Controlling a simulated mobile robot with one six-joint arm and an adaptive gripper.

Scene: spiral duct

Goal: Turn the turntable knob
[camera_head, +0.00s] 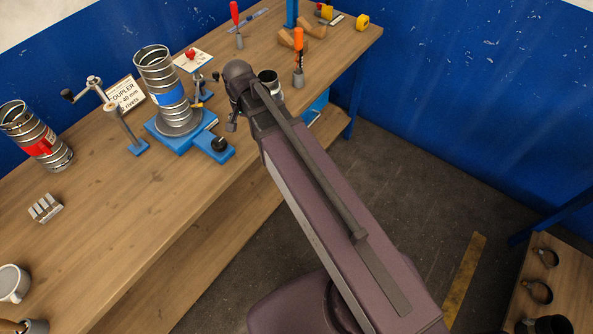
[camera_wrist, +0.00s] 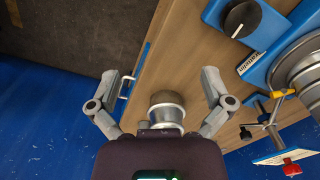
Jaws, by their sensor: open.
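The turntable (camera_head: 176,143) is a blue base on the workbench with a ribbed metal duct section (camera_head: 164,85) standing upright on it, marked with a blue label. Its black knob (camera_head: 219,143) sits on the base's front right corner. The knob also shows in the wrist view (camera_wrist: 243,18) at the top right, with a white pointer line. My gripper (camera_wrist: 159,78) is open, its two fingers wide apart, and is clear of the knob. A round metal cup-like thing (camera_wrist: 166,108) shows between the fingers; I cannot tell its depth. In the head view my arm hides most of the gripper.
A crank stand (camera_head: 125,128) and a coupler sign (camera_head: 125,93) stand left of the turntable. A red-labelled duct (camera_head: 37,137) is at the far left. An orange-handled tool (camera_head: 298,58) stands at the back. The bench front is mostly clear.

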